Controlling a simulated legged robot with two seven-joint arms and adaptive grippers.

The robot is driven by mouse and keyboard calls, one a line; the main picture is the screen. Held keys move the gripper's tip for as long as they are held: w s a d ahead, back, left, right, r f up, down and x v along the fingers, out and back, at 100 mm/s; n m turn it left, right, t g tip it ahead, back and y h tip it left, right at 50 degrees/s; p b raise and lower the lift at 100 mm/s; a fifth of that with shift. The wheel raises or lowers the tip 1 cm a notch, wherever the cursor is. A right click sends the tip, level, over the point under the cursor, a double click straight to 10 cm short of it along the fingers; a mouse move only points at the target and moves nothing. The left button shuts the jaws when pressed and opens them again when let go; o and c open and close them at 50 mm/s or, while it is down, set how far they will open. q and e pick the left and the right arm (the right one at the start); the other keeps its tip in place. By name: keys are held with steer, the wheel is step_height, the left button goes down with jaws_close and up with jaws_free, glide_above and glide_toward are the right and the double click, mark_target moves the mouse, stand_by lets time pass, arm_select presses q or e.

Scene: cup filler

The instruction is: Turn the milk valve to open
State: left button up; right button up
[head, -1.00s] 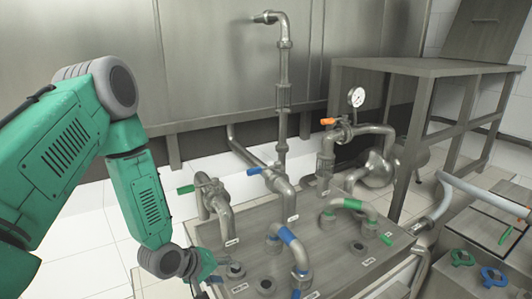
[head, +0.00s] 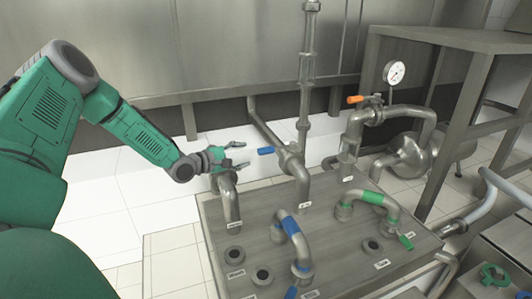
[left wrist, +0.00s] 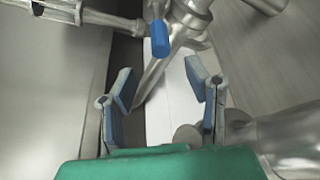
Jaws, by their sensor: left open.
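A valve with a blue lever (head: 266,151) sits on the middle standing pipe (head: 300,175). The small labels are too small to read, so I cannot tell which valve is named milk. My left gripper (head: 244,156) is open and empty just left of the blue lever, its fingers pointing at it. In the left wrist view the blue lever (left wrist: 160,38) lies ahead, between the lines of the two open fingers (left wrist: 160,88), and apart from them. The left pipe (head: 230,200) stands below my gripper, and its top is partly hidden. My right gripper is out of view.
An orange valve lever (head: 357,99) and a pressure gauge (head: 395,72) are on the right pipe. Curved pipes with blue (head: 290,225) and green (head: 373,197) bands stand on the metal platform (head: 340,240). A metal table (head: 450,36) stands at the right.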

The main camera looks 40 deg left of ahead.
mark_target(266, 151)
arm_select(q)
steer(key=x, duration=0.6)
steer(key=d+x, duration=0.1)
steer(key=x, duration=0.2)
steer(key=shift+w+d+r, duration=0.1)
steer(key=shift+w, duration=0.2)
steer(key=shift+s+a, duration=0.2)
steer(key=shift+a, duration=0.15)
steer(key=shift+w, duration=0.2)
steer(key=c, duration=0.9)
steer(key=shift+d, duration=0.25)
jaws_close()
